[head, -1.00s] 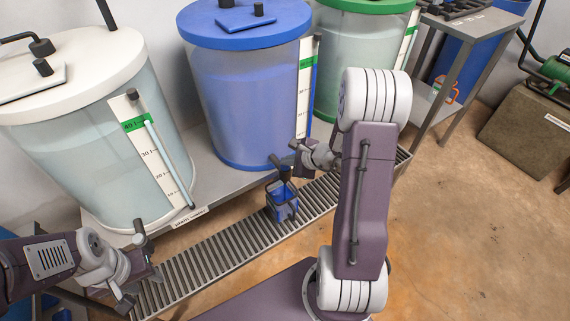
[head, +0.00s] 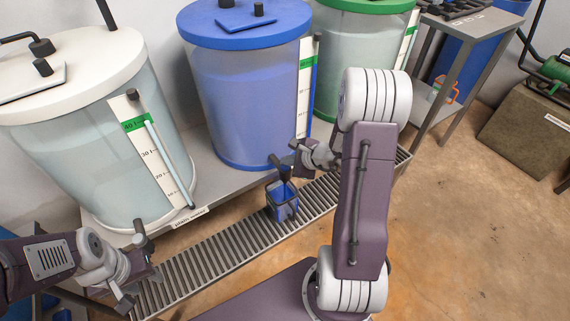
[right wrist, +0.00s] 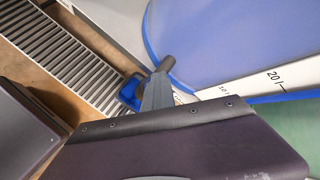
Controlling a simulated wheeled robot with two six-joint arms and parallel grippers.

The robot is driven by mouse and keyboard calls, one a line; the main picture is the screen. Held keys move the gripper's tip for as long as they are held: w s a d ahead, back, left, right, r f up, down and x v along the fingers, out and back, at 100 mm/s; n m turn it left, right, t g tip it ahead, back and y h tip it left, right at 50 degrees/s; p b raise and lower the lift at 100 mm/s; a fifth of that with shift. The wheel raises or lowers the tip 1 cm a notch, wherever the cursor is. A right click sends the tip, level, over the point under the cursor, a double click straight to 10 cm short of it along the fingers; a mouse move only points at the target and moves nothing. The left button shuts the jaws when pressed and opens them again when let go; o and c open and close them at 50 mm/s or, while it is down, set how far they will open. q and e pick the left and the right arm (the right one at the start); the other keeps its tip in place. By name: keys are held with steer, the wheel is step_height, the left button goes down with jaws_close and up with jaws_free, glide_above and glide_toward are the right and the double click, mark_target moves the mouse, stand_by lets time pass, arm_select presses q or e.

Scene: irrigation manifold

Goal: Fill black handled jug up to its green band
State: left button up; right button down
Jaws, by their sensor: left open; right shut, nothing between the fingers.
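A small blue jug (head: 284,203) with dark parts stands upright on the slatted grate under the blue-lidded tank (head: 245,90). Its handle colour and any green band cannot be made out. A dark tap (head: 283,173) is just above its mouth. The jug also shows partly in the right wrist view (right wrist: 128,93), behind my finger. My right gripper (head: 293,160) is shut and empty at the tap; whether it touches the tap is unclear. In the right wrist view a dark knob (right wrist: 168,63) is by the fingertip. My left gripper (head: 138,285) is open and empty at lower left.
A white-lidded tank (head: 90,120) with its own tap (head: 139,229) stands left, a green-lidded tank (head: 350,60) behind right. The grate (head: 215,253) runs along their bench. A metal stand (head: 460,85) is at upper right.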

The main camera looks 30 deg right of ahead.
mark_target(287, 167)
stand_by(0.4)
steer(key=shift+r+p, duration=0.65)
steer(key=shift+r, duration=0.3)
step_height(287, 167, up, 5)
steer(key=p, duration=0.3)
steer(key=shift+p, duration=0.35)
